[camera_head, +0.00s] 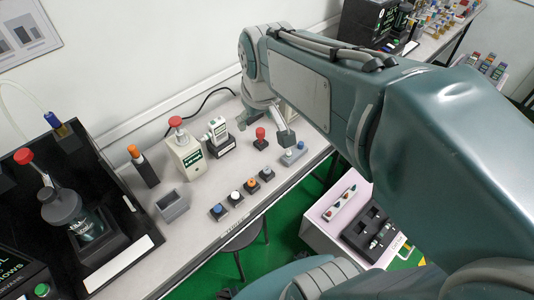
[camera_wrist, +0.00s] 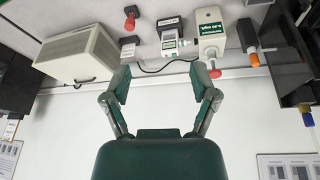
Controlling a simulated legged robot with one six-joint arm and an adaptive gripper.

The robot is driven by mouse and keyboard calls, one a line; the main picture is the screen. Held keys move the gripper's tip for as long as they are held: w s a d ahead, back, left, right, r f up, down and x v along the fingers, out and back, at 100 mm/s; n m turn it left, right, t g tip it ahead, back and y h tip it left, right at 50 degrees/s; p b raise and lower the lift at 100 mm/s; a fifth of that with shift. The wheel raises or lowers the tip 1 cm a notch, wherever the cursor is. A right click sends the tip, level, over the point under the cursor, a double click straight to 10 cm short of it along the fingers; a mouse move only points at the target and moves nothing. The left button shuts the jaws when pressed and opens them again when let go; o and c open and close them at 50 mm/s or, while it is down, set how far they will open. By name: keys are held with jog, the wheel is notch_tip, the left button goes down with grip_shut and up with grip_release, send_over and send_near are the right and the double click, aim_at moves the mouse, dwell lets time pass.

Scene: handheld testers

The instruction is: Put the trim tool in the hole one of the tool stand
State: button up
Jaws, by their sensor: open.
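My gripper (camera_head: 280,122) is over the far right part of the grey bench; in the wrist view (camera_wrist: 160,84) its two fingers stand wide apart with nothing between them. I cannot tell for sure which thing is the trim tool or the tool stand. An orange-topped dark upright piece (camera_head: 143,168) stands on the bench left of a beige box with a red button (camera_head: 185,153); its orange tip also shows in the wrist view (camera_wrist: 254,60). A small grey-blue block with a blue peg (camera_head: 291,156) lies near the right bench edge, close below my gripper. No holes are readable.
A white handheld tester (camera_head: 218,131) stands in a dark base, and a red-knobbed piece (camera_head: 260,138) is right of it. An open grey box (camera_head: 172,206) and several small button blocks (camera_head: 236,198) line the front. A lower pale table (camera_head: 325,230) holds a black tray (camera_head: 356,240).

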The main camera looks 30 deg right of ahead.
jog(key=s+a+m+t, duration=0.1)
jog(key=s+a, duration=0.1)
jog(key=s, duration=0.9)
jog(key=shift+a+f+t, duration=0.15)
jog(key=shift+f+t, duration=0.1)
jog(key=shift+t, duration=0.15)
jog(key=shift+w, duration=0.1)
dwell(0.3)
